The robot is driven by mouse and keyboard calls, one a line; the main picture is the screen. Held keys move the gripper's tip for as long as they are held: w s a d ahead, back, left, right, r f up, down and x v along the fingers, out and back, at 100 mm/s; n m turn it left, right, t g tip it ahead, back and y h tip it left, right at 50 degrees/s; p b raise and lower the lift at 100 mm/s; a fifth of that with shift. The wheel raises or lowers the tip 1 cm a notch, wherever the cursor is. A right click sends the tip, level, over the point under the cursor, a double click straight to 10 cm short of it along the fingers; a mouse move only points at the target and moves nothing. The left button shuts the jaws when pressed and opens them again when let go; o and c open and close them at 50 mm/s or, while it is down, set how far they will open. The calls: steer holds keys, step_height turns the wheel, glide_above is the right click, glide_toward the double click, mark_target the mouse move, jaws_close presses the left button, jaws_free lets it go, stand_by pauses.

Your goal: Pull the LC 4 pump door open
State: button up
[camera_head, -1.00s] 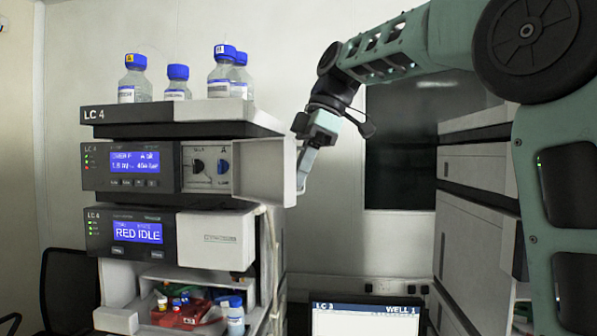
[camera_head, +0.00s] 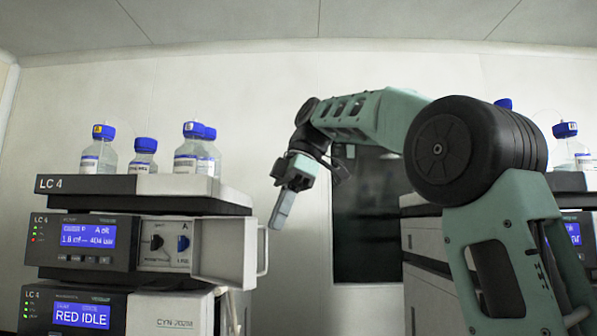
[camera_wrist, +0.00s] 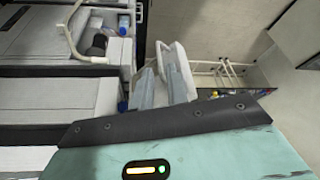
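The LC 4 pump door (camera_head: 225,250) is a pale panel standing swung out from the right side of the upper LC 4 module, so the panel with knobs (camera_head: 170,244) behind it is bare. Its D-shaped handle (camera_head: 263,252) is at the door's right edge. My gripper (camera_head: 277,226) points down just above and right of the handle's top end; I cannot tell whether they touch. In the wrist view, my gripper's two fingers (camera_wrist: 161,88) stand apart with a gap and nothing clearly between them. A white part (camera_wrist: 180,58) shows beyond the fingertips, perhaps the door.
Several blue-capped bottles (camera_head: 190,155) stand on top of the LC 4 stack (camera_head: 120,188). A lower module (camera_head: 80,312) reads RED IDLE. Another instrument stack (camera_head: 424,240) stands at the right behind my arm. A dark panel (camera_head: 362,220) is on the back wall between.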

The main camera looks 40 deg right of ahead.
steer(key=p+v, duration=0.5)
steer(key=v, duration=0.5)
steer(key=shift+r+p, duration=0.25)
steer(key=shift+p, duration=0.1)
steer(key=shift+d, duration=0.1)
